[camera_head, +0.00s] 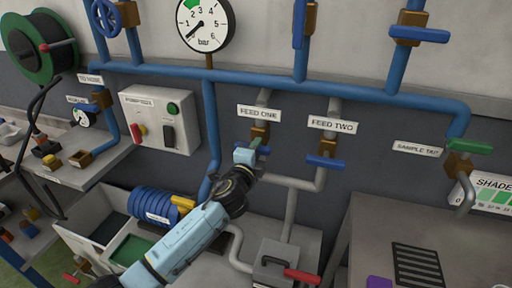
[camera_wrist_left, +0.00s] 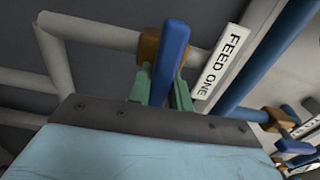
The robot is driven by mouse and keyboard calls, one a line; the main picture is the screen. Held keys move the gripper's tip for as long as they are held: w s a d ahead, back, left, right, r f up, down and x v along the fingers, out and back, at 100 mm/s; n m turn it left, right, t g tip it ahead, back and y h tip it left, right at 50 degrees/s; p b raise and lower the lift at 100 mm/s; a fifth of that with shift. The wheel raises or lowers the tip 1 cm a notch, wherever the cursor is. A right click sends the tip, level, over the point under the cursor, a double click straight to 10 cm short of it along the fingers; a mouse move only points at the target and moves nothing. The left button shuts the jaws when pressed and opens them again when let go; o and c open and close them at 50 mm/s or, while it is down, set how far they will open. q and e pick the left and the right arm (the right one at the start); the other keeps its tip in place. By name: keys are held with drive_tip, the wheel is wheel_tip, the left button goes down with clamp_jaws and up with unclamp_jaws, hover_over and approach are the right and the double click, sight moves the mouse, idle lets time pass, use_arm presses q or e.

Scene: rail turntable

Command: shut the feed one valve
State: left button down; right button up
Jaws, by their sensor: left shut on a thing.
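The feed one valve has a brown-orange body (camera_head: 260,134) on a grey pipe, under the FEED ONE label (camera_head: 259,112). In the left wrist view its blue bar handle (camera_wrist_left: 172,52) stands between the green fingers of my left gripper (camera_wrist_left: 162,88), which is shut on it. The handle appears to lie across the grey pipe (camera_wrist_left: 95,34). In the head view my left gripper (camera_head: 256,150) is at the valve and hides most of the handle. My right gripper is not in view.
The feed two valve (camera_head: 325,162), with a blue handle across its pipe, is close on the right. The sample valve (camera_head: 468,147) has a green handle. A pressure gauge (camera_head: 205,24) hangs above. A red-handled valve (camera_head: 303,276) is below, and a grey box (camera_head: 160,119) is at left.

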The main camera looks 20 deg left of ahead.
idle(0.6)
use_arm(q)
drive_tip(key=c, duration=1.3)
unclamp_jaws()
drive_tip(key=s, duration=1.3)
drive_tip(key=shift+s+a, duration=0.2)
